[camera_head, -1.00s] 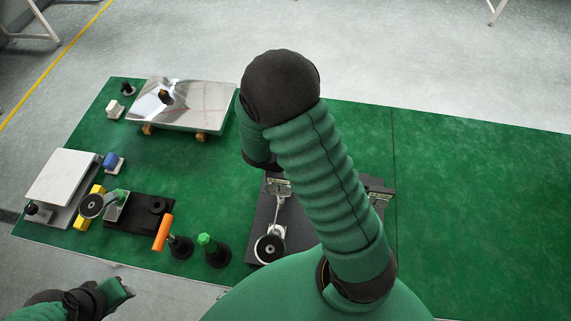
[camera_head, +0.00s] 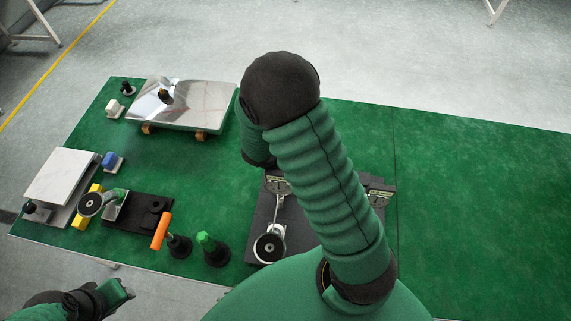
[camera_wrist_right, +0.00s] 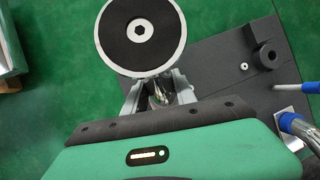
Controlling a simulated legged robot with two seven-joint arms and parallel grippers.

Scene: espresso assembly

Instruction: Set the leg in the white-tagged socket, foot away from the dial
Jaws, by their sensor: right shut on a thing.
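In the right wrist view, the leg's round foot (camera_wrist_right: 139,30), a black disc with a pale rim and hex centre, is beside my right gripper (camera_wrist_right: 158,92). The gripper is shut on the leg's metal part below that foot. In the head view my right arm hides most of this gripper. A similar pale-rimmed disc (camera_head: 270,248) shows there with a thin rod above it. A white block (camera_head: 115,108) stands at the far left; I cannot tell whether it is the socket's tag. I cannot pick out the dial. My left gripper (camera_head: 121,288) is low at left, its jaw opening unclear.
A shiny panel (camera_head: 205,98) rests on wooden blocks. A white slab (camera_head: 62,175), a blue block (camera_head: 110,160) and a black tray (camera_head: 135,222) are at left. An orange handle (camera_head: 162,232) and a green-topped black stand (camera_head: 213,252) are nearer. The green table's right side is clear.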

